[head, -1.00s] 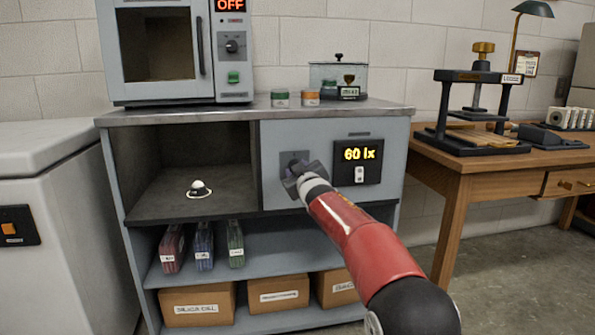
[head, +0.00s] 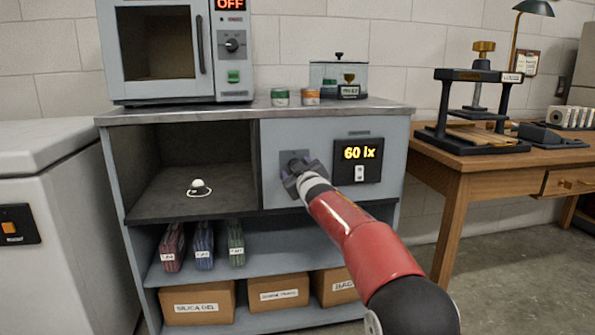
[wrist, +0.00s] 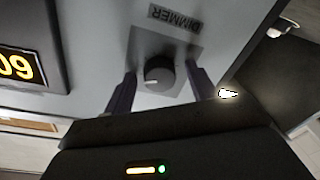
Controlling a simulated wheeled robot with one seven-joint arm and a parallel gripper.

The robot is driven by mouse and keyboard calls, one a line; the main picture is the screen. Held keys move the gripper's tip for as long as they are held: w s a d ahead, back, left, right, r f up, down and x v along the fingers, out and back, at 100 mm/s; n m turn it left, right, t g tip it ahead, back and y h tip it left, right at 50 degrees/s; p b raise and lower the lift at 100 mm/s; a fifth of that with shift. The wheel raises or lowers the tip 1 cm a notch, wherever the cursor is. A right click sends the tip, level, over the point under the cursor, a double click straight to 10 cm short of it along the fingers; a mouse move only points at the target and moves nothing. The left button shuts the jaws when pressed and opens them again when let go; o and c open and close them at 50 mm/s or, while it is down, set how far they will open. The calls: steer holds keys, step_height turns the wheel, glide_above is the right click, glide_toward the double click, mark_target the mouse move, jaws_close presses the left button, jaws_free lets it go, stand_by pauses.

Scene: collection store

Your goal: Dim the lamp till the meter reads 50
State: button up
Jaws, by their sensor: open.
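The meter (head: 358,153) on the cabinet front reads 60 lx in the head view; part of its display also shows in the wrist view (wrist: 18,67). The dimmer knob (wrist: 159,74) is dark and round with a pale pointer mark, below an upside-down DIMMER label (wrist: 175,18). My gripper (wrist: 160,88) is open, with one finger on each side of the knob. I see gaps between the fingers and the knob. In the head view my gripper (head: 296,173) hides the knob. The lamp (head: 198,187) is a small white dome in the open left compartment.
A white switch (head: 360,173) sits under the meter reading. An oven-like cabinet (head: 160,50) marked OFF and several small containers stand on the top. A wooden table (head: 455,185) with a press is at right, a white chest (head: 60,180) at left.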

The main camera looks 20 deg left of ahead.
steer(key=b+v, duration=0.2)
steer(key=v, duration=0.5)
steer(key=shift+s+d, duration=0.2)
steer(key=shift+s, duration=0.15)
steer(key=s+d+r+m+g+h+p, duration=0.15)
steer(key=s+d, duration=0.25)
steer(key=d, duration=0.5)
steer(key=s+d+r+m+h+p, duration=0.1)
steer(key=s+d+m+h+p, duration=0.15)
steer(key=d, duration=0.55)
steer(key=s+d+r+m+g+h+p, duration=0.1)
steer(key=s+d+r+m+h+p, duration=0.2)
steer(key=d, duration=0.6)
steer(key=s+d+f+m+g+h+p, duration=0.1)
steer(key=s+d, duration=0.4)
steer(key=s, duration=0.5)
steer(key=s+d+f+m+g+h+p, duration=0.1)
steer(key=s+d+f+m+g, duration=0.2)
steer(key=s, duration=0.8)
steer(key=s+d+f+m+g+h+p, duration=0.1)
steer(key=s+d+f+m+g, duration=0.1)
steer(key=s+d+f, duration=0.5)
steer(key=s, duration=0.3)
steer(key=shift+s+d+f+g+h+p, duration=0.15)
steer(key=shift+s+f+g+h+p, duration=0.15)
steer(key=shift+s+g+p, duration=0.1)
steer(key=shift+r, duration=0.1)
